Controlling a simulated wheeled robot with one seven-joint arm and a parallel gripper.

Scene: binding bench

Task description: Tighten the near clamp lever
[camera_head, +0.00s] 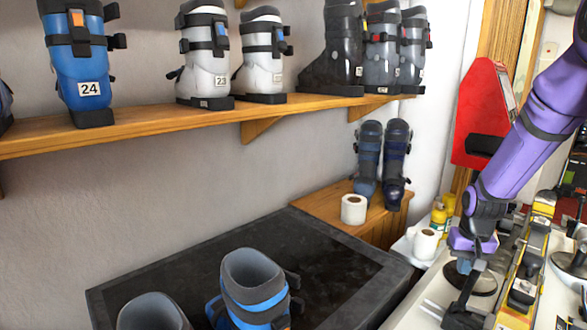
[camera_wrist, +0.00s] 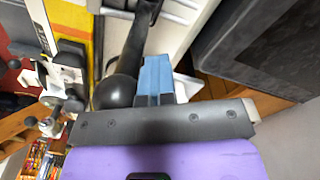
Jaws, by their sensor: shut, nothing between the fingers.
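The near clamp lever is a dark bar (camera_head: 467,291) standing over the bench at the lower right of the head view. In the wrist view the black lever (camera_wrist: 130,45) ends in a round black ball knob (camera_wrist: 117,92). My gripper (camera_head: 470,265) has blue fingers and points down at the lever's upper end. In the wrist view the blue fingertips (camera_wrist: 155,68) are shut and empty, just right of the lever and knob. I cannot tell whether they touch the lever. The clamp's jaw and lower parts are mostly hidden.
A yellow and dark ski (camera_head: 522,275) lies along the white bench (camera_head: 425,300), with another round disc (camera_head: 570,263) at right. A dark-topped table (camera_head: 250,250) with boots is at left.

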